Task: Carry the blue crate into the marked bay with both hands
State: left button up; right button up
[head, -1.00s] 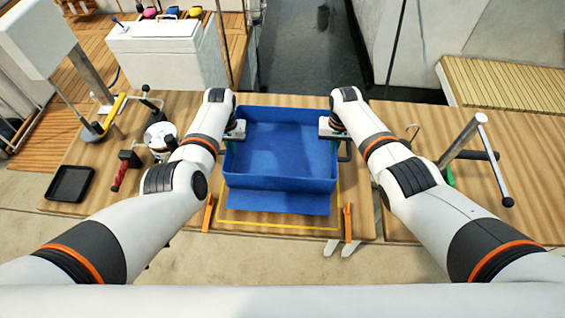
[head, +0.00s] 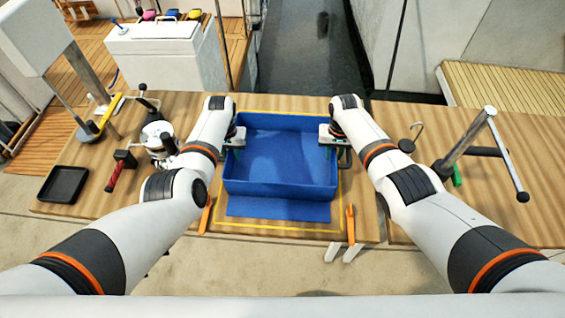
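The blue crate (head: 280,180) is open-topped, looks empty and sits level between my two hands. A yellow outline (head: 285,230) marks the bay on the wooden table. The line shows in front of the crate, to its right and behind its far rim. A flat blue area (head: 278,209) shows inside the outline, in front of the crate. My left gripper (head: 237,138) is at the crate's left wall and my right gripper (head: 327,138) at its right wall. Both appear shut on the crate, with fingertips partly hidden. I cannot tell if the crate's underside touches the table.
Orange uprights (head: 350,224) stand at the bay's front corners. A black tray (head: 64,184), a red-handled tool (head: 114,175) and a winch (head: 158,138) are on the left. A metal post with a crossbar (head: 470,140) stands on the right.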

pick_arm(q)
notch_tip(320, 180, up, 12)
jog(key=shift+f, duration=0.1)
pick_arm(e)
jog(key=shift+r, duration=0.55)
notch_tip(320, 180, up, 11)
jog(key=shift+f, duration=0.1)
dwell(0.6)
